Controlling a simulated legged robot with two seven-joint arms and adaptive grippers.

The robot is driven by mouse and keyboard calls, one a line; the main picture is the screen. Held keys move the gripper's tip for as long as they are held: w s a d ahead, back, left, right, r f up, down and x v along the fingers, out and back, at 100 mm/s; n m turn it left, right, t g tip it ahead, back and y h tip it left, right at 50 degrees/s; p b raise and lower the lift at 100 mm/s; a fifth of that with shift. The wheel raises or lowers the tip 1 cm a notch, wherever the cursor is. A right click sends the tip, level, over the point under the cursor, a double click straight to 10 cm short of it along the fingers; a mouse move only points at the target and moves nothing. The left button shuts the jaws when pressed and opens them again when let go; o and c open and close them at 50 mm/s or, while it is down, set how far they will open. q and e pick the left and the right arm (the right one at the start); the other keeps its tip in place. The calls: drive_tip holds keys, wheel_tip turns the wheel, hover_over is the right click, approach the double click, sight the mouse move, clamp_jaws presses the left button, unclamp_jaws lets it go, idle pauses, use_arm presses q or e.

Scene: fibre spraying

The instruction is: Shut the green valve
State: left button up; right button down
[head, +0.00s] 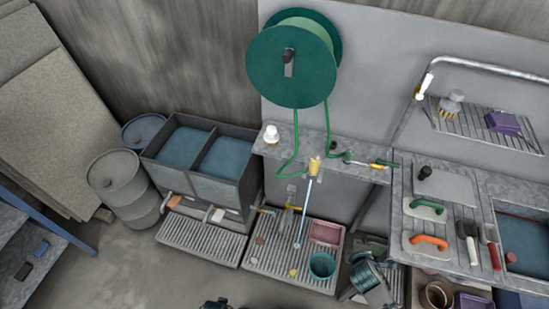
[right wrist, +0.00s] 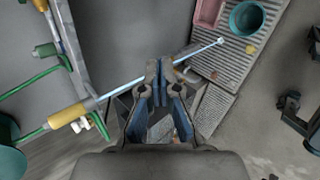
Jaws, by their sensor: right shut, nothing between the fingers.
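A small dark green fitting (head: 347,157), which I take for the green valve, sits on the grey shelf at the hose's end. A green piece (right wrist: 45,50) beside the hose in the right wrist view seems to be the same part. It is too small to tell whether it is open or shut. My right gripper (right wrist: 160,68) is shut and empty, its fingertips pressed together and apart from the green part. In the head view only a dark bit of it (head: 215,303) shows at the bottom edge. My left gripper cannot be made out.
A spray lance (head: 306,205) with a yellow grip hangs from the grey shelf (head: 270,150), below the green hose reel (head: 292,68). A teal bucket (head: 322,265) and a pink tray (head: 325,232) stand on the right floor grate. Bare floor lies at the front left.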

drive_tip(key=w+d+r+n+t, duration=0.35)
drive_tip(key=w+d+n, duration=0.25)
drive_tip(key=w+n, duration=0.2)
drive_tip(key=n+t+h, duration=0.1)
drive_tip(key=n+t, duration=0.1)
drive_tip(key=n, duration=0.6)
approach(388, 163)
drive_tip(key=s+d+f, duration=0.1)
drive_tip(key=s+d, duration=0.1)
drive_tip(key=s, duration=0.2)
drive_tip(key=shift+n, duration=0.3)
drive_tip(key=x, duration=0.5)
drive_tip(key=b+x, duration=0.1)
drive_tip(key=x, duration=0.2)
drive_tip(key=shift+w+a+r, duration=0.2)
drive_tip(key=shift+w+a, duration=0.15)
drive_tip(key=shift+w, duration=0.15)
drive_tip(key=shift+w+d+g, duration=0.25)
drive_tip(key=shift+w+d, duration=0.1)
drive_tip(key=shift+d+f, duration=0.15)
drive_tip(key=shift+d, duration=0.05)
use_arm(q)
drive_tip(key=s+a+f+g, duration=0.1)
drive_tip(key=s+f, duration=1.4)
drive_tip(key=f, duration=0.1)
drive_tip(key=shift+a, duration=0.2)
drive_tip(key=shift+s, duration=0.1)
use_arm(e)
drive_tip(key=shift+a, duration=0.2)
